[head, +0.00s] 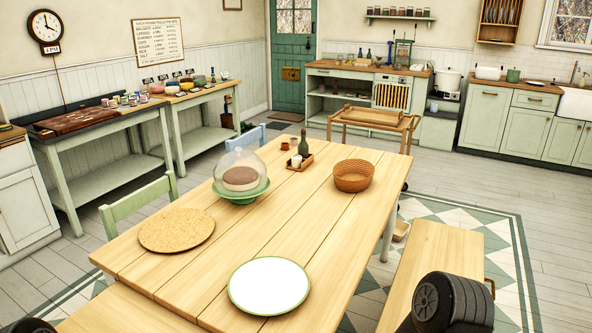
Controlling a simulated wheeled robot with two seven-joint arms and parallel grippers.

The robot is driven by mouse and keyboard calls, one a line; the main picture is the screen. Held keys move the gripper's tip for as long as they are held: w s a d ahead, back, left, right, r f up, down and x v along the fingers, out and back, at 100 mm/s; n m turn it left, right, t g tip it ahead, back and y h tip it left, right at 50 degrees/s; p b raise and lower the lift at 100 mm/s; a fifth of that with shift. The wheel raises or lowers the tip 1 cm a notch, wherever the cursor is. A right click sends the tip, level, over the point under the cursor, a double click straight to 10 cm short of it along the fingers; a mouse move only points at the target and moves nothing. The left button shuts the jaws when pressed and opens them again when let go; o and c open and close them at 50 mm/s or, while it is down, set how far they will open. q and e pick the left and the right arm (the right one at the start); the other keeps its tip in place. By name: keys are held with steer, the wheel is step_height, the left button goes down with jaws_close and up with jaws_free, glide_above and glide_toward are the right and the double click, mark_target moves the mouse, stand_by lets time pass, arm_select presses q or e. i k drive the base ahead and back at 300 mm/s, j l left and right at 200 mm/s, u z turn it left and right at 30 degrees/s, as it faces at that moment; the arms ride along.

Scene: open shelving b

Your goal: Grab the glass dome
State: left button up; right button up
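The clear glass dome (240,160) sits on a green cake stand (241,198) on the wooden table, a little left of the middle of the view. A round brown cake (240,180) shows through the glass, under the dome. The top of the dome is faint against the floor and a blue chair behind it. Neither gripper is in view. Only dark parts of my own arms show at the bottom right and bottom left corners, well apart from the dome.
On the wooden table (300,215) are a round cork mat (177,230), a white plate with green rim (268,286), a wicker basket (352,176) and a small tray (300,162) with a bottle. A bench (425,265) stands at right. Table space right of the dome is clear.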

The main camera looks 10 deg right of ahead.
mark_target(239, 172)
steer(key=u, duration=2.45)
steer(key=i+z, duration=0.25)
steer(key=i, duration=0.6)
steer(key=i+j+z, duration=0.25)
steer(key=i, duration=0.6)
steer(key=i+l+z, duration=0.2)
steer(key=i, duration=0.3)
steer(key=i+j+z, duration=0.2)
steer(key=i, duration=0.25)
steer(key=i+z, duration=0.2)
steer(key=i, duration=0.3)
steer(key=i+j+z, duration=0.2)
steer(key=i, duration=0.3)
steer(key=i+j+z, duration=0.2)
steer(key=i, duration=0.3)
steer(key=i+l+z, duration=0.25)
steer(key=i+z, duration=0.55)
steer(key=i, duration=0.15)
steer(key=i+z, duration=0.4)
steer(key=i+j+z, duration=0.4)
steer(key=i, duration=0.2)
steer(key=i+l+z, duration=0.25)
steer(key=i+z, duration=0.2)
steer(key=i, duration=0.8)
steer(key=i+j+z, duration=0.25)
steer(key=i+z, duration=0.2)
steer(key=i, duration=0.8)
